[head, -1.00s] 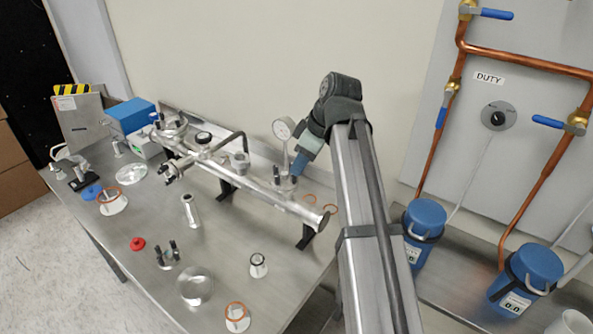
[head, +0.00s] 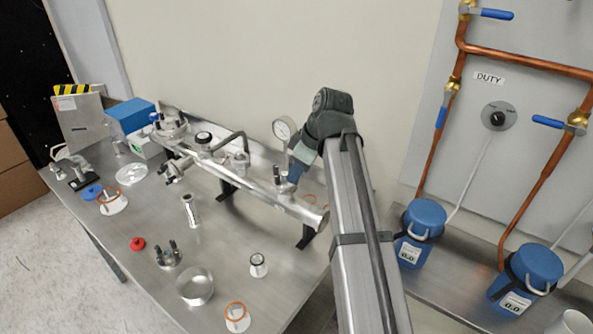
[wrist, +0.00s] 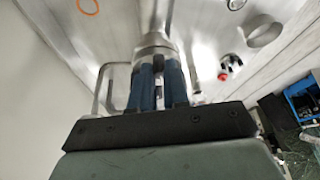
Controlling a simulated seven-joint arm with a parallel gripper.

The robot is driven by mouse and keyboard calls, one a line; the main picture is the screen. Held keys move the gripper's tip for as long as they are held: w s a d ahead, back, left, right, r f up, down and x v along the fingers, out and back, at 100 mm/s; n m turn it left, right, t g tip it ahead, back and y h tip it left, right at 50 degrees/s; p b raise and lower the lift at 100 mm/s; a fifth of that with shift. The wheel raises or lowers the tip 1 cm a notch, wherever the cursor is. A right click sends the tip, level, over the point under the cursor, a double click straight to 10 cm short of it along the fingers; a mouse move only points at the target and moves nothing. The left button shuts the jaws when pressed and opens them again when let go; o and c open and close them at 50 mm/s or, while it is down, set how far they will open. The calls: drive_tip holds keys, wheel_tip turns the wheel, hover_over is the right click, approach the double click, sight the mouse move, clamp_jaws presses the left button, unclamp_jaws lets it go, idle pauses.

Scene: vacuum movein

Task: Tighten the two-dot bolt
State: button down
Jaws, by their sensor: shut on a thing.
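The steel pipe assembly (head: 255,193) stands on the bench, with a dial gauge (head: 284,128) on a thin stem near its right end. My gripper (head: 294,178) reaches down at the flange beside the gauge stem. In the wrist view its blue fingers (wrist: 159,62) are close together at the metal fitting (wrist: 152,42). They are shut on a bolt there, which they mostly hide. Another bolt (head: 277,175) stands upright just left of my gripper. No dot marks can be read, so I cannot tell which bolt has two dots.
The wall stands close behind the pipe. Blue-topped canisters (head: 424,219) stand at right.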

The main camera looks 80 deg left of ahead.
drive_tip(key=shift+s+m+t+y, duration=0.1)
drive_tip(key=shift+m+t+y, duration=0.35)
drive_tip(key=shift+m, duration=1.15)
drive_tip(key=c, duration=1.4)
unclamp_jaws()
drive_tip(key=shift+r, duration=0.1)
drive_tip(key=v, duration=1.3)
drive_tip(key=shift+d+r, duration=0.2)
drive_tip(key=shift+r, duration=0.15)
